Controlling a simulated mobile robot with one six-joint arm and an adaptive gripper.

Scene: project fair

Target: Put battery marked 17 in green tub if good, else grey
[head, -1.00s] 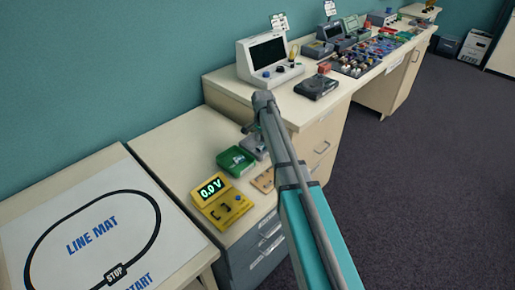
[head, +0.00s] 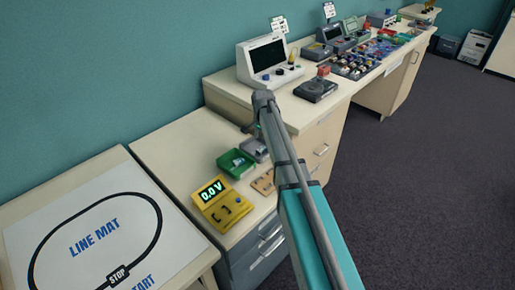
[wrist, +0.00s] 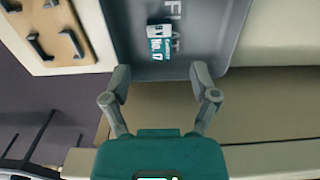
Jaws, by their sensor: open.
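The battery marked No. 17 (wrist: 159,42), white and teal, lies in the grey tub (wrist: 232,25), whose floor reads FLAT, in the wrist view. My gripper (wrist: 161,78) is open, with its fingertips apart near the tub's edge and the battery just beyond them. Nothing is between the fingers. In the head view the grey tub (head: 255,153) is partly hidden by my arm. The green tub (head: 228,167) stands beside it, with a small pale patch inside that I cannot make out. A yellow tester (head: 230,208) in front reads 0.0 V.
A wooden board with dark clips (wrist: 72,45) lies beside the grey tub. A line mat (head: 150,235) covers the table at left. A white monitor unit (head: 247,65) and a dark device (head: 316,90) stand on the higher desk behind. The cabinet top left of the tubs is clear.

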